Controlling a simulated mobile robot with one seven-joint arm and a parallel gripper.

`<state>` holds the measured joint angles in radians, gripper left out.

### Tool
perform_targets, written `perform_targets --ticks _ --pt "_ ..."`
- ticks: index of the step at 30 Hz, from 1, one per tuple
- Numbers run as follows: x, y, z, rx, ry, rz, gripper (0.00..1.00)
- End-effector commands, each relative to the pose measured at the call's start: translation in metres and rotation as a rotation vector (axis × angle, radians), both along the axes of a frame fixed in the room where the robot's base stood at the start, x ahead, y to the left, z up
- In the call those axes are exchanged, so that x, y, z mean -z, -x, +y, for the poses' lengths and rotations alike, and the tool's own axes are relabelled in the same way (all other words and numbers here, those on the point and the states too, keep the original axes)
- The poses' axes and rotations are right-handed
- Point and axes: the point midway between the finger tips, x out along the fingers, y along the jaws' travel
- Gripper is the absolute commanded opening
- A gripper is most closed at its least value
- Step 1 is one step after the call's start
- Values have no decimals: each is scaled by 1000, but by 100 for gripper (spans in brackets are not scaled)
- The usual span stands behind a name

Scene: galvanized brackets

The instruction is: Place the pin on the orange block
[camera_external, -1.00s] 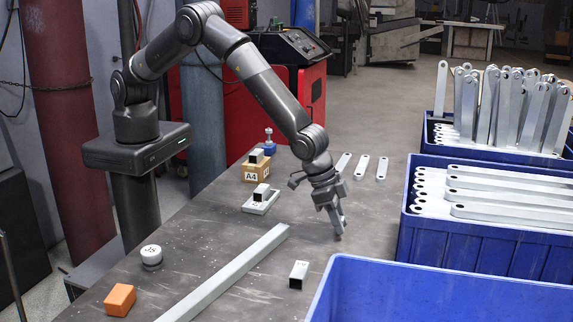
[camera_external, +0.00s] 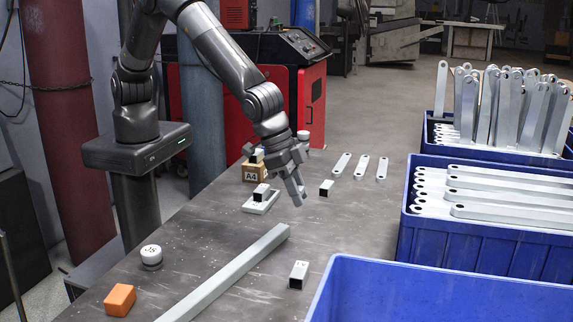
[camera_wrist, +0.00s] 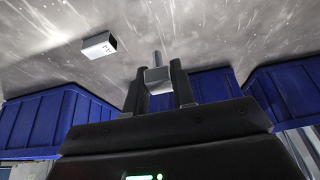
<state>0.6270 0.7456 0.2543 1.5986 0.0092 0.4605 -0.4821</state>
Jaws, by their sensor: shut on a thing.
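The orange block (camera_external: 119,300) lies on the table at the lower left of the external view, apart from my gripper. My gripper (camera_external: 298,195) is in the air above the table, right of the white plate and behind the long bar. In the wrist view my gripper (camera_wrist: 159,88) is shut on the pin (camera_wrist: 157,59). The pin has a thin grey shaft sticking out past the fingertips and a square light-grey part between the fingers. In the external view I cannot make out the pin clearly. The orange block is not in the wrist view.
A long metal bar (camera_external: 229,272) lies between my gripper and the orange block. A white round cap (camera_external: 151,254) stands behind the block. Blue bins (camera_external: 455,290) line the right.

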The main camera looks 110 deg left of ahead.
Motion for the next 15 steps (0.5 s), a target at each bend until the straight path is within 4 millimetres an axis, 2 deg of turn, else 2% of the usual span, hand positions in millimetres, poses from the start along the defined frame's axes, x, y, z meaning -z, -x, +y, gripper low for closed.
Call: perform_targets --ticks 4,7,11,15 --pt "-1 6 -10 22 1 1 0" --pt "-2 19 -34 81 2 7 0" --pt "-3 52 -83 214 2 17 0" --pt "-7 101 -143 392 2 24 0"
